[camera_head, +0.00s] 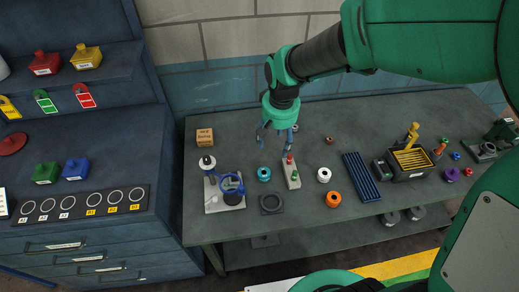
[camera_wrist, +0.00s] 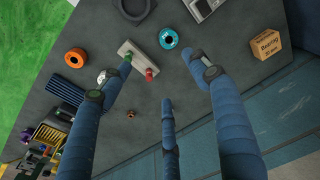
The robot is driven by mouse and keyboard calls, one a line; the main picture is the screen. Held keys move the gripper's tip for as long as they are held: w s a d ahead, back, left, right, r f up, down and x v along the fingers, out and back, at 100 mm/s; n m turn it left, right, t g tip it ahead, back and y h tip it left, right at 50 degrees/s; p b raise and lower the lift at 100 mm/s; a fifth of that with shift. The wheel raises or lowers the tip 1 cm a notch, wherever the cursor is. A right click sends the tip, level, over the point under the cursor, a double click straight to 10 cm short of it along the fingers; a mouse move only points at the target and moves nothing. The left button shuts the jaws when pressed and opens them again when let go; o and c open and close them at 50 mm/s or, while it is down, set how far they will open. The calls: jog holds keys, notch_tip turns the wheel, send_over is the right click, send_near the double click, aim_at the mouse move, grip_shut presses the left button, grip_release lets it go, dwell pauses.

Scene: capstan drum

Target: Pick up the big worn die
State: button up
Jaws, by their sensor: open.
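Several ring-shaped dies lie on the dark workbench (camera_head: 240,125); no mark shows which is the big worn one. An orange ring (camera_head: 333,204) is at the front middle and also shows in the wrist view (camera_wrist: 70,60). A teal ring (camera_head: 264,179) lies left of it (camera_wrist: 168,46). A white ring (camera_head: 324,180) sits between them, partly hidden by a finger in the wrist view. A purple ring (camera_head: 451,178) is at the far right. My gripper (camera_head: 276,142) is open and empty above the back middle of the bench, its fingers spread (camera_wrist: 158,85).
A pale plate with green and red knobs (camera_head: 292,178) stands between the teal and white rings. A cardboard box (camera_head: 205,139), a blue-handled fixture (camera_head: 225,190), a blue ribbed tray (camera_head: 361,177) and a yellow-slatted machine (camera_head: 410,160) are also there. The back middle is mostly clear.

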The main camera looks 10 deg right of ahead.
jog(key=g, duration=0.1)
send_over(264, 172)
jog(key=s, duration=0.1)
notch_tip(264, 172, down, 10)
jog(key=shift+s+r, duration=0.1)
jog(key=shift+r, duration=0.05)
notch_tip(264, 172, down, 8)
jog(key=shift+r+b, duration=0.1)
jog(key=shift+b, duration=0.35)
jog(key=shift+f, duration=0.35)
jog(key=shift+a+f+b, duration=0.1)
jog(key=shift+f+b, duration=0.6)
jog(key=shift+f, duration=1.95)
